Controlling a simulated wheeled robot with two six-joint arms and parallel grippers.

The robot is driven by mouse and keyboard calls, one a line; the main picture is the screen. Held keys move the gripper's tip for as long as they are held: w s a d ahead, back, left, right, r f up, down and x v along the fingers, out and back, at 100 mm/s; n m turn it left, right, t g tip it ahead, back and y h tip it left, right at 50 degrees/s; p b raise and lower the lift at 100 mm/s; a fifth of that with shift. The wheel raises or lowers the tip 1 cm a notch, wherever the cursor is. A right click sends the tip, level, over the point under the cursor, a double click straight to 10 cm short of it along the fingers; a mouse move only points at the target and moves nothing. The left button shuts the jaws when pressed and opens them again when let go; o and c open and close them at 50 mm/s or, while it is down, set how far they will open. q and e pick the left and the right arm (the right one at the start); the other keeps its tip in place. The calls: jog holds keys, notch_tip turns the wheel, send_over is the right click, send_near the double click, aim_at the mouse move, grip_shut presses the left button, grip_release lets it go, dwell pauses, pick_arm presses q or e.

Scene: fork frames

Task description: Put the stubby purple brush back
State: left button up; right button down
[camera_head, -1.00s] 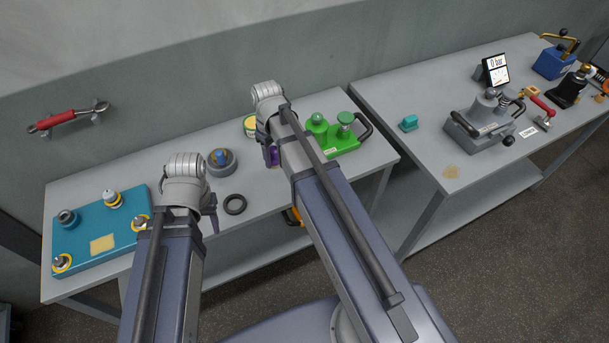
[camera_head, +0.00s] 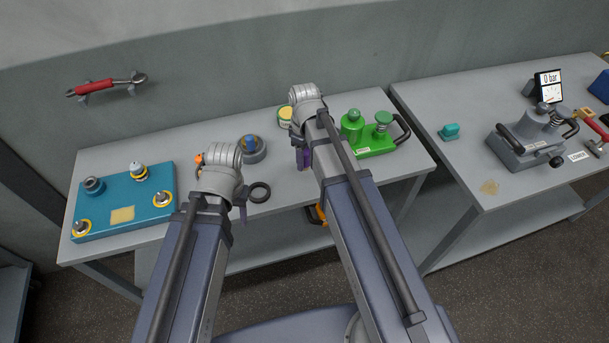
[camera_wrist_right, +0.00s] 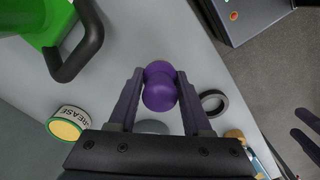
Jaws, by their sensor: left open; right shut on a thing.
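The stubby purple brush (camera_wrist_right: 158,85) is between the fingers of my right gripper (camera_wrist_right: 158,97), which is shut on it. In the wrist view its rounded purple end faces the camera; its other end is hidden. In the head view a bit of purple (camera_head: 302,160) shows beside my right forearm, above the left table. My left gripper (camera_head: 240,197) is open over the same table, left of the right one and near a black ring; its wrist hides most of it. I cannot see anything in it.
The left table (camera_head: 290,185) holds a teal block (camera_head: 122,213) with several fittings, a grey round pot (camera_head: 254,152), the black ring (camera_head: 259,192), a yellow-topped tin (camera_head: 286,114) and a green pump (camera_head: 376,145). A gap separates it from the right table (camera_head: 450,155).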

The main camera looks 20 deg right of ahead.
jog(key=shift+f+b, duration=2.05)
jog(key=shift+f, duration=0.5)
jog(key=shift+f, duration=0.1)
jog(key=shift+f, duration=0.15)
jog(key=shift+c, duration=1.7)
grip_release()
notch_tip(320, 180, up, 13)
jog(key=p, duration=1.2)
jog(key=shift+f, duration=0.2)
jog(key=s+a+m+h, duration=0.1)
jog(key=s+a+m, duration=0.4)
jog(key=s+a, duration=0.5)
jog(key=s, duration=0.4)
jog(key=shift+s+a+m, duration=0.2)
jog(key=shift+a+m, duration=0.05)
jog(key=shift+m, duration=0.05)
